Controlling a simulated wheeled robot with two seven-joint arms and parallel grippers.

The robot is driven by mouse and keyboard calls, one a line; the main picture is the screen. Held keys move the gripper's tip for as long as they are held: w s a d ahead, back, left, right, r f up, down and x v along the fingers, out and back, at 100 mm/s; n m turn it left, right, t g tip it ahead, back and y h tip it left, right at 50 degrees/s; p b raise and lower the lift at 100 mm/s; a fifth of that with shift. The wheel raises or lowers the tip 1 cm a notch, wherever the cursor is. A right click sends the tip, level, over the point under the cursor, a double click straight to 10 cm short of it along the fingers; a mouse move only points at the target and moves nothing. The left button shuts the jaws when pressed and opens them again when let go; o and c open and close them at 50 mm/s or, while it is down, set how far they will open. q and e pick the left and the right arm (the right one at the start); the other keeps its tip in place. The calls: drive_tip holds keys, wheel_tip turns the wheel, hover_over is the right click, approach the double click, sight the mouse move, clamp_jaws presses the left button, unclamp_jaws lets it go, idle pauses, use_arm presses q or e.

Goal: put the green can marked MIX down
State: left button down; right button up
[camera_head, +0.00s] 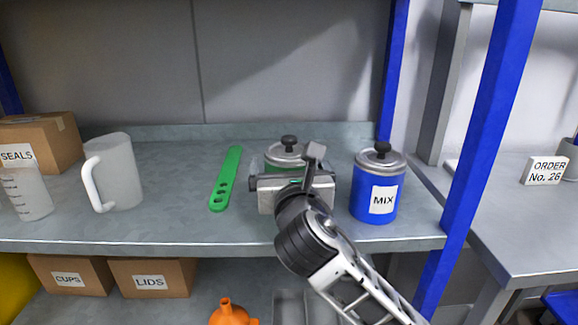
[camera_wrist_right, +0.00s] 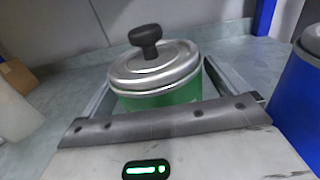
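The green can (camera_head: 270,168) stands upright at the middle of the shelf, with a grey metal lid and a black knob. It also shows in the right wrist view (camera_wrist_right: 160,98), mostly hidden below the lid by the gripper's palm bar; no marking on it is visible. My right gripper (camera_head: 288,170) reaches in from the front, with one finger on each side of the can. Whether the fingers press on it or stand slightly apart cannot be told. The can's base is hidden, so its contact with the shelf is unclear. My left gripper is not in view.
A blue can (camera_head: 366,202) labelled MIX stands close to the right of my gripper. A green slotted paddle (camera_head: 226,180) lies to the left. A white jug (camera_head: 120,172), a clear beaker (camera_head: 28,196) and a SEALS box (camera_head: 50,135) stand farther left. A blue post (camera_head: 490,130) bounds the right.

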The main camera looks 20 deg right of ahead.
drive_tip(key=shift+s+r, duration=0.1)
drive_tip(key=shift+r, duration=0.1)
drive_tip(key=s+a, duration=0.2)
drive_tip(key=s, duration=0.9)
drive_tip(key=shift+s+a, duration=0.2)
drive_tip(key=shift+s, duration=0.1)
